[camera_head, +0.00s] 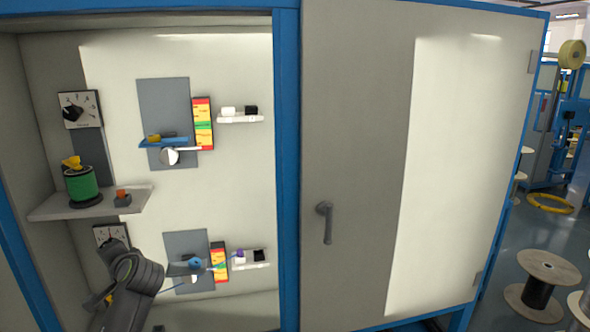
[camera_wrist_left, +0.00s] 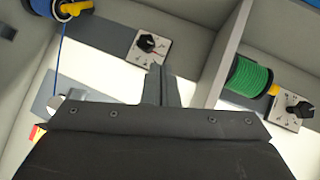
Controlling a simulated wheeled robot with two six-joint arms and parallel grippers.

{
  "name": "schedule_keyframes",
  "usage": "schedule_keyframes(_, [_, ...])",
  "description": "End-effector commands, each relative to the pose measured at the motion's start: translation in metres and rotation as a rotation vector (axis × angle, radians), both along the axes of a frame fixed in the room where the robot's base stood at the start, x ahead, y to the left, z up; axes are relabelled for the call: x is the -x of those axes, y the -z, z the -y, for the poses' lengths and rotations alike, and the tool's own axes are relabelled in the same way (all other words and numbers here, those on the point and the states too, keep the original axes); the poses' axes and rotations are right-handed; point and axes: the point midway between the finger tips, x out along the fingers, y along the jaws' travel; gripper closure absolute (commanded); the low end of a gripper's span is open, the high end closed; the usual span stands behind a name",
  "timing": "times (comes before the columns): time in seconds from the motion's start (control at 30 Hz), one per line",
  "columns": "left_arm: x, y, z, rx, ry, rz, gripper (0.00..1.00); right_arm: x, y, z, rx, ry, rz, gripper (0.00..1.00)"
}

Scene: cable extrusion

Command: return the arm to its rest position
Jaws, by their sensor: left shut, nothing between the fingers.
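My left arm (camera_head: 133,285) shows dark at the lower left of the cabinet in the head view, in front of the lower dial; its fingertips are hard to make out there. In the left wrist view my left gripper (camera_wrist_left: 161,85) is shut and empty, with its narrow fingers pointing into the cabinet. A dial (camera_wrist_left: 148,46) lies beyond the fingertips, apart from them. A green spool (camera_wrist_left: 248,78) is to the right of the fingers. My right gripper is in neither view.
The cabinet shelf (camera_head: 50,208) bears the green spool (camera_head: 82,185) above my arm. A blue spool (camera_wrist_left: 72,8) with blue cable is at the wrist view's upper left. A closed door panel (camera_head: 360,150) stands to the right. Floor reels (camera_head: 541,281) stand outside.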

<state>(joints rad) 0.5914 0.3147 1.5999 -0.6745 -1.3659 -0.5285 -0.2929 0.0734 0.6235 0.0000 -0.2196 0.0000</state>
Motion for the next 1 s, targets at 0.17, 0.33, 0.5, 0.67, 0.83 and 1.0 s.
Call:
schedule_keyframes(0.17, [0.066, 0.093, 0.016, 0.208, 0.012, -0.037, 1.00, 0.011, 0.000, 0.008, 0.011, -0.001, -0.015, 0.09])
schedule_keyframes(0.33, [0.139, 0.160, 0.036, 0.411, -0.007, -0.072, 1.00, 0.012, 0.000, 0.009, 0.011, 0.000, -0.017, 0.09])
schedule_keyframes(0.5, [0.220, 0.206, 0.059, 0.612, -0.054, -0.109, 1.00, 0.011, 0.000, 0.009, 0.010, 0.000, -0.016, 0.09])
schedule_keyframes(0.67, [0.296, 0.230, 0.083, 0.787, -0.118, -0.141, 1.00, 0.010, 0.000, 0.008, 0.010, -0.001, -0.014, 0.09])
schedule_keyframes(0.83, [0.353, 0.236, 0.102, 0.915, -0.181, -0.163, 1.00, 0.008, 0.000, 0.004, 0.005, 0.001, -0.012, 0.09])
schedule_keyframes(1.0, [0.394, 0.235, 0.117, 1.008, -0.234, -0.178, 1.00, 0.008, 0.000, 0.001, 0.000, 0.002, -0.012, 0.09])
